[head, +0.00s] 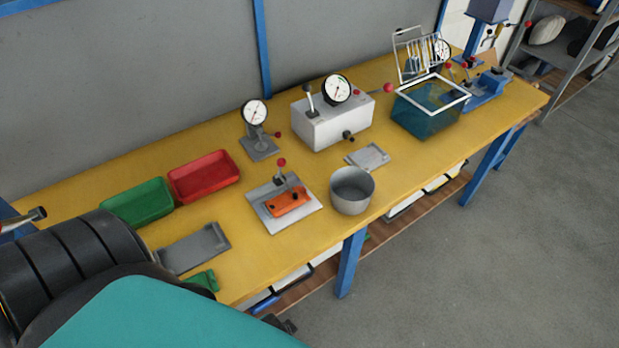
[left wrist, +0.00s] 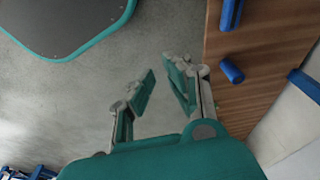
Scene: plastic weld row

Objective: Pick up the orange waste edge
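An orange piece (head: 289,202), the only orange part I see, lies on a grey metal plate fixture (head: 262,217) with a red-knobbed upright lever, at the middle of the yellow bench. I cannot tell its waste edge apart from the rest of it. My left gripper (left wrist: 160,78) shows in the left wrist view with its two teal-padded fingers apart and nothing between them. It is over the grey floor beside a brown wooden board, away from the orange piece. My right gripper is in neither view.
On the yellow bench (head: 100,184), a grey pot (head: 352,191) stands right of the fixture. Green (head: 138,203) and red (head: 204,176) bins, a grey tray (head: 193,249) and gauges stand around it. A water tank (head: 428,108) is farther right. A wooden shelf (left wrist: 262,70) runs below.

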